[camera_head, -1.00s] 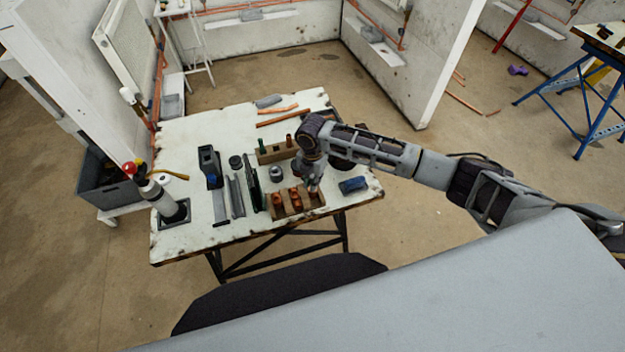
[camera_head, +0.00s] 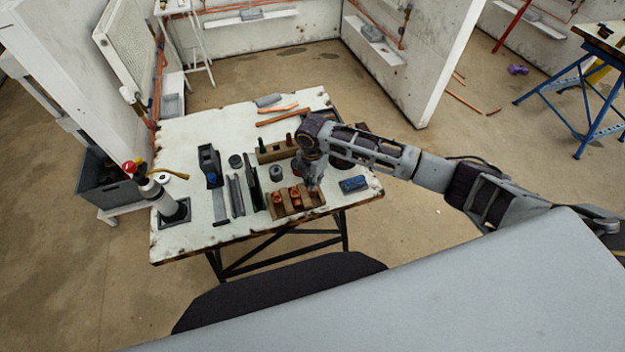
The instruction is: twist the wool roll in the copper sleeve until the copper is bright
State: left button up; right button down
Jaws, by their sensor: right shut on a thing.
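My right gripper (camera_head: 313,185) points down over the right end of a wooden block (camera_head: 291,211) that holds several copper sleeves (camera_head: 295,199). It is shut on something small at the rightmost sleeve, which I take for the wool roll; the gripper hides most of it. I cannot tell how deep the roll sits or how bright the copper inside is. My left gripper is not in view.
The white worktable (camera_head: 190,236) also bears a blue pad (camera_head: 354,184), a second wooden block (camera_head: 275,153), a dark round pot (camera_head: 276,172), a torch cylinder (camera_head: 160,197) and loose copper pipes (camera_head: 283,118). The table's front left is clear.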

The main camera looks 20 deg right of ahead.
jog(key=shift+r, duration=3.65)
